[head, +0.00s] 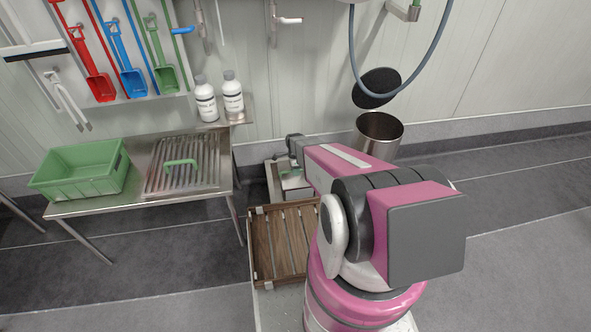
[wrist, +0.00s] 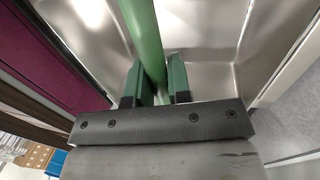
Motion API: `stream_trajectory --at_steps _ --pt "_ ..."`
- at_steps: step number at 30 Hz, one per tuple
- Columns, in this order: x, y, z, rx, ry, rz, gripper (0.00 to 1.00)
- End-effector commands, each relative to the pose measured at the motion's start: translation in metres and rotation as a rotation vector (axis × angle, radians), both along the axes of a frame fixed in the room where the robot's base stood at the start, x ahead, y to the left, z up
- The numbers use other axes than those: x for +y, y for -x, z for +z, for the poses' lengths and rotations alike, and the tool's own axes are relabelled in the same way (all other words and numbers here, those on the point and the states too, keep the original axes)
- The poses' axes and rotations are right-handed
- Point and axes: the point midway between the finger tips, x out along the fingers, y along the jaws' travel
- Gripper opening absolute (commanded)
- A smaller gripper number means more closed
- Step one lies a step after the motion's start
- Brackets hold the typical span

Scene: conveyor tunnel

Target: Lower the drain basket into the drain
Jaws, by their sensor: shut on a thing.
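My gripper (wrist: 153,85) is shut on a green bar-like handle (wrist: 143,35) in the wrist view. Around and below the handle are shiny steel walls (wrist: 205,50), which look like the inside of the drain basket. In the head view my gripper (head: 292,166) points down over a small pale metal box (head: 297,190), apparently the same basket, partly hidden by my arm. I cannot tell whether the basket rests on something or hangs. The drain opening cannot be made out clearly; my arm covers part of the floor.
A slatted wooden tray (head: 284,245) lies in front of the basket. At left, a steel table (head: 140,198) carries a green crate (head: 82,168) and a grate (head: 205,160) with a green handle. An open steel bin (head: 379,133) stands by the wall behind my arm.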

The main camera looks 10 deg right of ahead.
Motion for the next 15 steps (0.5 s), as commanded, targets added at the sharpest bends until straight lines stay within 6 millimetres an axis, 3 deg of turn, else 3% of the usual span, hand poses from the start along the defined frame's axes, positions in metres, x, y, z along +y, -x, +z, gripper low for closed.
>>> stream_trajectory --at_steps 15 --pt "0.000 -0.001 -0.031 0.000 0.000 0.000 0.00"
